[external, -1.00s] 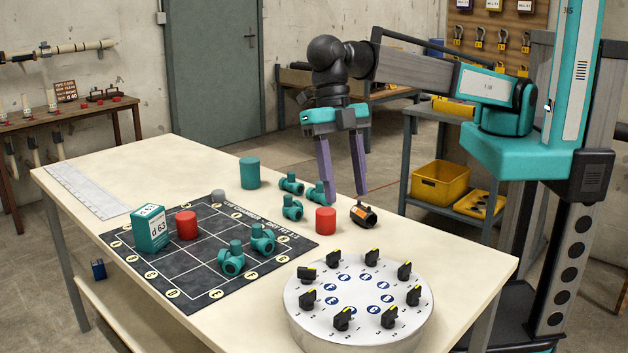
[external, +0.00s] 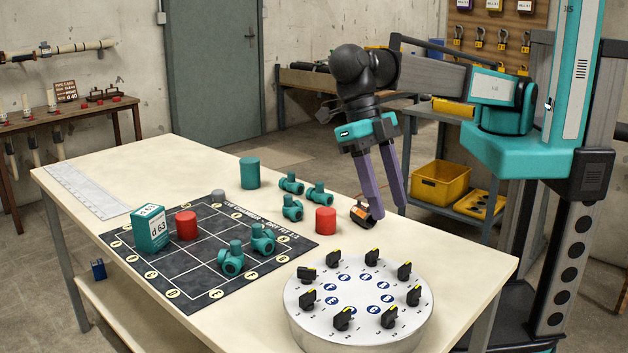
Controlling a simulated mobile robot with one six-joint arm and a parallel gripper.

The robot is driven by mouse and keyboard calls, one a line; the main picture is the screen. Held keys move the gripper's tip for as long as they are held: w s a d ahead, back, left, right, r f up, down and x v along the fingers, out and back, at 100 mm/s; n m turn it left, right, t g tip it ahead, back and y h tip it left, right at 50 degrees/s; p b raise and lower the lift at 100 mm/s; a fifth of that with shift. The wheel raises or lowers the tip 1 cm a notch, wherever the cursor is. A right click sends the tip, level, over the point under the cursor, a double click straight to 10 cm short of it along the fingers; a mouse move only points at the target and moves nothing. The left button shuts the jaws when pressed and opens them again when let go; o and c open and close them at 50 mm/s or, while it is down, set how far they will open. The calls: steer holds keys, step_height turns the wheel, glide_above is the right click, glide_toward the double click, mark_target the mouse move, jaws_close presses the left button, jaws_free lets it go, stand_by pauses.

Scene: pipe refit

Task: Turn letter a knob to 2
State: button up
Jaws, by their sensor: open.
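A round white dial plate (external: 352,328) stands at the front right of the table. It carries a ring of several black knobs with yellow marks, such as one at the back (external: 372,257) and one at the front (external: 342,319).
The black and orange fitting (external: 362,213) lies behind the plate, with a red cylinder (external: 326,221) to its left. Several teal fittings (external: 292,209) lie nearby. A black grid mat (external: 190,262) holds a d 63 box (external: 151,229). The table's near left (external: 205,325) is clear.

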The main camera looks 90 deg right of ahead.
mark_target(405, 265)
steer(key=p+x, duration=0.3)
steer(key=x, duration=0.9)
steer(key=c, duration=1.1)
steer(key=shift+o, duration=0.3)
